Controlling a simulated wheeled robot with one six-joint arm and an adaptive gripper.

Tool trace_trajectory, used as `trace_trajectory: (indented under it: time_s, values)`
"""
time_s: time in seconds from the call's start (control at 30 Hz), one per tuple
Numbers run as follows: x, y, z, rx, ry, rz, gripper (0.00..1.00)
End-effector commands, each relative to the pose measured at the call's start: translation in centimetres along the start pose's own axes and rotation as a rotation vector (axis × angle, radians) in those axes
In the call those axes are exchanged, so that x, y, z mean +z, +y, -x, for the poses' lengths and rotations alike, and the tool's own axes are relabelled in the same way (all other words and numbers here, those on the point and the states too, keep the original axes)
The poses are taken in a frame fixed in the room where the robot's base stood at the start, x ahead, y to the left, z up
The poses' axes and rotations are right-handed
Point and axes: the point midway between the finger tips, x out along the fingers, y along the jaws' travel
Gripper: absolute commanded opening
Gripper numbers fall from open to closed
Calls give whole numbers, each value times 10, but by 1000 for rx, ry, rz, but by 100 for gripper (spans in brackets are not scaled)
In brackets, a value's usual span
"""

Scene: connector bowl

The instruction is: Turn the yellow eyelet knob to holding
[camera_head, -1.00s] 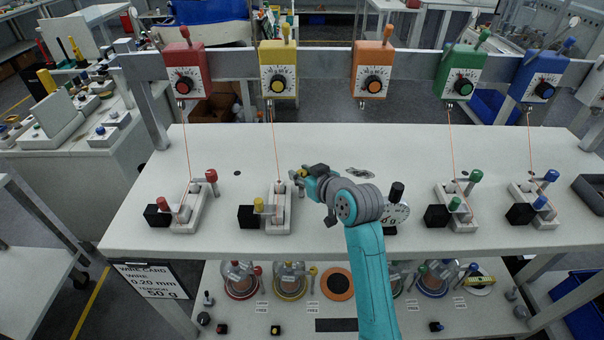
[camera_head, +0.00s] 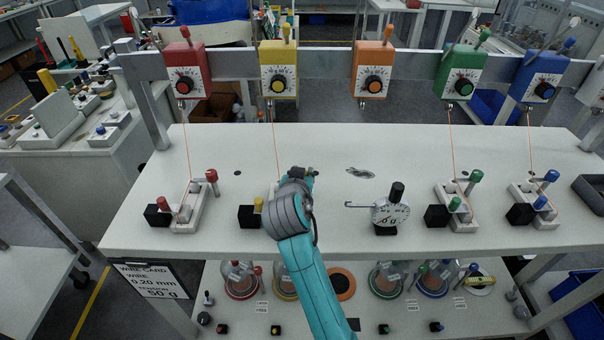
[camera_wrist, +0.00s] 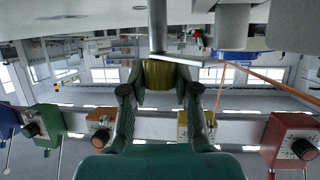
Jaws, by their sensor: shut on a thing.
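A yellow knob (camera_wrist: 158,74) sits between the two fingertips of my gripper (camera_wrist: 160,90) in the wrist view, and the fingers are shut on it. In the head view my gripper (camera_head: 303,173) is over the right side of the white yellow-marked fixture, and my wrist hides that knob and most of the fixture. A second, low yellow knob (camera_head: 258,204) shows left of my wrist, beside a black block (camera_head: 248,217). The yellow spool box (camera_head: 279,72) hangs behind, with a thin orange wire (camera_head: 275,145) running down. The held knob's setting cannot be read.
A dial gauge (camera_head: 390,212) with a thin arm stands right of my gripper. A red-marked fixture (camera_head: 187,212) is at left; green (camera_head: 455,208) and blue (camera_head: 535,208) ones are at right. An orange wire (camera_wrist: 265,78) runs close by in the wrist view.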

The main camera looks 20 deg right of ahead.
Motion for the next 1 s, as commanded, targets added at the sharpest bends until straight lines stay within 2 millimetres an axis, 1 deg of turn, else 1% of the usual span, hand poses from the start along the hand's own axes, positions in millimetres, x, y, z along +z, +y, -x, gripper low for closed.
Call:
trace_trajectory:
  time_s: [0.3,0.67,0.7,0.8,1.0]
  values:
    - [0,0,0,64,0,-26,0]
    - [0,0,0,67,0,-27,0]
    - [0,0,0,67,0,-27,32]
    - [0,0,0,67,0,-27,56]
    - [0,0,0,67,-1,-27,56]
